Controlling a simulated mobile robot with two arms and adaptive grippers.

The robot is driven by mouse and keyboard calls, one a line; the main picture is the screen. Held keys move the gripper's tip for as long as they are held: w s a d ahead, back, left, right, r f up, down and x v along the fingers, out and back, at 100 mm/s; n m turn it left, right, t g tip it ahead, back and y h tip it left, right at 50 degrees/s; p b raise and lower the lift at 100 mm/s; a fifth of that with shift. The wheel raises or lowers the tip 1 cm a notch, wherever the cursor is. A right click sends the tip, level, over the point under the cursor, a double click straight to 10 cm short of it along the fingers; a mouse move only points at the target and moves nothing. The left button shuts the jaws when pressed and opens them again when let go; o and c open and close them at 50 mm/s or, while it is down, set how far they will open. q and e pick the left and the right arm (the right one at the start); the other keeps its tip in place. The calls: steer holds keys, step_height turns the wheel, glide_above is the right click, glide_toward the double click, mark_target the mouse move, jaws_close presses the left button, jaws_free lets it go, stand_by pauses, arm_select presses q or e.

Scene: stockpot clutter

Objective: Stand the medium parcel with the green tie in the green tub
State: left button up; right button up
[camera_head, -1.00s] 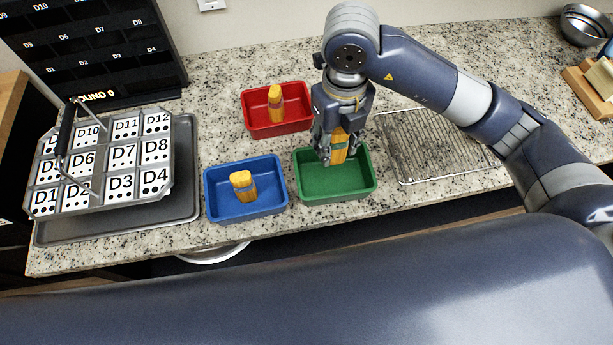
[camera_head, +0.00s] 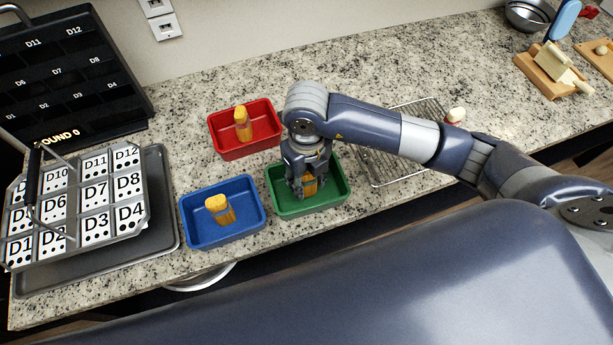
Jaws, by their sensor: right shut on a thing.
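The green tub (camera_head: 335,197) sits on the counter, right of the blue tub. My right gripper (camera_head: 307,190) points down inside the green tub and is shut on a yellow-orange parcel (camera_head: 310,186). The fingers hide much of this parcel, and its tie cannot be made out now. It looks upright; whether it touches the tub floor I cannot tell. My left gripper is not in view.
A blue tub (camera_head: 190,213) holds a yellow parcel (camera_head: 220,210), and a red tub (camera_head: 228,153) holds another (camera_head: 242,124). A wire rack (camera_head: 385,175) lies right of the green tub. A grey tray (camera_head: 163,215) with a tile rack stands at left.

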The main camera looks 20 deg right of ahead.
steer(key=shift+f, duration=0.2)
steer(key=o, duration=1)
steer(key=shift+r, duration=0.1)
steer(key=shift+c, duration=0.2)
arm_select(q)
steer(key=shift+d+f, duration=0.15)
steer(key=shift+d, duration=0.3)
arm_select(e)
steer(key=shift+o, duration=0.7)
steer(key=shift+r, duration=0.1)
steer(key=shift+r, duration=0.2)
step_height(320, 180, up, 11)
steer(key=shift+f+b, duration=0.15)
steer(key=shift+b, duration=0.6)
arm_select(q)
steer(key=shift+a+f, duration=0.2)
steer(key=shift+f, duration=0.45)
arm_select(e)
steer(key=shift+r, duration=0.5)
